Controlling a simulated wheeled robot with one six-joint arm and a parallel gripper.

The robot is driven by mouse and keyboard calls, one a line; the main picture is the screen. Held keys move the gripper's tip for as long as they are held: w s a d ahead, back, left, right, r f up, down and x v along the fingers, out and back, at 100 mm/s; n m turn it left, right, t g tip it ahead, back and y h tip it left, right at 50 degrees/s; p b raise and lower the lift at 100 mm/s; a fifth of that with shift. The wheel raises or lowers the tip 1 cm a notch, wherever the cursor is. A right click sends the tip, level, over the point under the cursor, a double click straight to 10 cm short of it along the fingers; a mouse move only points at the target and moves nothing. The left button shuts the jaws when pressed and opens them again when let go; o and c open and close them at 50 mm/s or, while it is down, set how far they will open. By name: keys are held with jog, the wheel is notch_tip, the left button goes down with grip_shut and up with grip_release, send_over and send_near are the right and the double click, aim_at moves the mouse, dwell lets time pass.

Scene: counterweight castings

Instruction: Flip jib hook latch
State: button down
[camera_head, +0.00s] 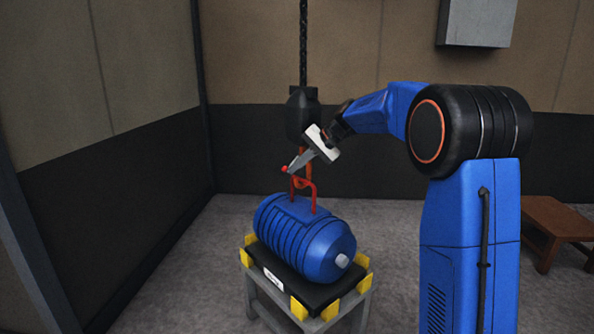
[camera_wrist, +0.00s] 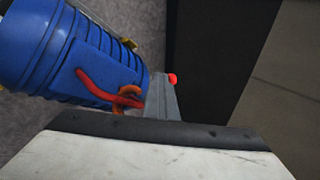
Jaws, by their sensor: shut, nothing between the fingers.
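An orange jib hook (camera_head: 302,182) hangs from a black hook block (camera_head: 303,118) on a chain. It runs through the red lifting loop (camera_head: 315,191) on top of a blue ribbed casting (camera_head: 305,235). A small red knob (camera_head: 285,169), apparently the latch end, shows beside the fingertips. My gripper (camera_head: 292,168) is shut and empty, its tip at or very near the knob; contact cannot be told. In the wrist view the fingers cover part of the orange hook (camera_wrist: 130,91), and the red knob (camera_wrist: 173,79) shows just past the tips.
The casting rests on a black pad with yellow corner blocks (camera_head: 299,308) on a grey stand (camera_head: 247,283). The chain (camera_head: 303,45) rises above the block. A brown wooden table (camera_head: 555,217) stands at right. Walls close the left and back; floor is clear around the stand.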

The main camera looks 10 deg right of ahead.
jog(key=shift+s+a+r, duration=0.1)
jog(key=shift+r, duration=0.95)
jog(key=shift+r, duration=0.15)
dwell(0.8)
jog(key=shift+r, duration=0.65)
